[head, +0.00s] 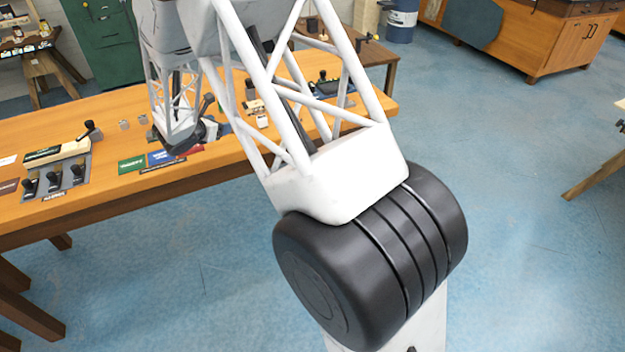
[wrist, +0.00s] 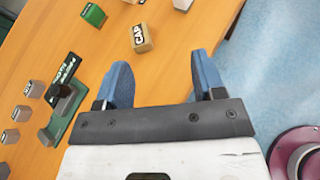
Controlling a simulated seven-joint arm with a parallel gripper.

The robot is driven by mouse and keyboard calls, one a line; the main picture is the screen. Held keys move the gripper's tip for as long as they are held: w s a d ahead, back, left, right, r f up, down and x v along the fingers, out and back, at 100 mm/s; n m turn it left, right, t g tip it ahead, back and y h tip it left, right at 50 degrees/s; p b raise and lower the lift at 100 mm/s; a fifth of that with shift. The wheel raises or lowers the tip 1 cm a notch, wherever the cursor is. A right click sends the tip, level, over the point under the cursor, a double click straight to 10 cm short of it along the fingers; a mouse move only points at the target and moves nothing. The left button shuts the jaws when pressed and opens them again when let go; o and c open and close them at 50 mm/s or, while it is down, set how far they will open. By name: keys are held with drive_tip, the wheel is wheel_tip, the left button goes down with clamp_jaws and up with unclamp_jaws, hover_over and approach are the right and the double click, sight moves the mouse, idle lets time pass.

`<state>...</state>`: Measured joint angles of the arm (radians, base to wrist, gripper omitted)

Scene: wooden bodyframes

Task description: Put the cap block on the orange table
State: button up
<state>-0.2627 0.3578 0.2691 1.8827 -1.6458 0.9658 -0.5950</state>
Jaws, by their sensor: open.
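The cap block (wrist: 142,38), a small tan block with a dark label reading "CAP", shows in the wrist view beyond my fingertips. It appears to rest on the orange table (wrist: 110,62). My gripper (wrist: 160,72) is open, with two blue fingers spread apart and nothing between them. The block is ahead of the gap and apart from both fingers. In the head view the orange table (head: 95,113) runs across the left and middle. My arm covers part of it there, and I cannot pick out the cap block.
In the wrist view a green block (wrist: 93,15) and a pale block (wrist: 182,4) lie near the cap block. Grey blocks and a green stand (wrist: 58,125) are at left. The table edge is at right. The head view shows a tray with black-handled pieces (head: 55,178) at left.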

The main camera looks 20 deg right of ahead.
drive_tip(key=s+d+r+m+g+y, duration=0.1)
drive_tip(key=s+d+r+m+g, duration=0.1)
drive_tip(key=s+d+r+m, duration=0.45)
drive_tip(key=s+d+r+m+g, duration=0.15)
drive_tip(key=s+r, duration=0.25)
drive_tip(key=s, duration=0.6)
drive_tip(key=s+d+r+m+g+y, duration=0.1)
drive_tip(key=s+d+r+m+g, duration=0.15)
drive_tip(key=s+r+m, duration=0.45)
drive_tip(key=s+a+r+m+y, duration=0.1)
drive_tip(key=s+m+y, duration=0.3)
drive_tip(key=s, duration=1.1)
drive_tip(key=s+a+r+m+y, duration=0.1)
drive_tip(key=s+m+y, duration=0.3)
drive_tip(key=s, duration=1.2)
drive_tip(key=shift+a+r+m, duration=0.25)
drive_tip(key=shift+r+m, duration=0.15)
drive_tip(key=shift+m, duration=0.6)
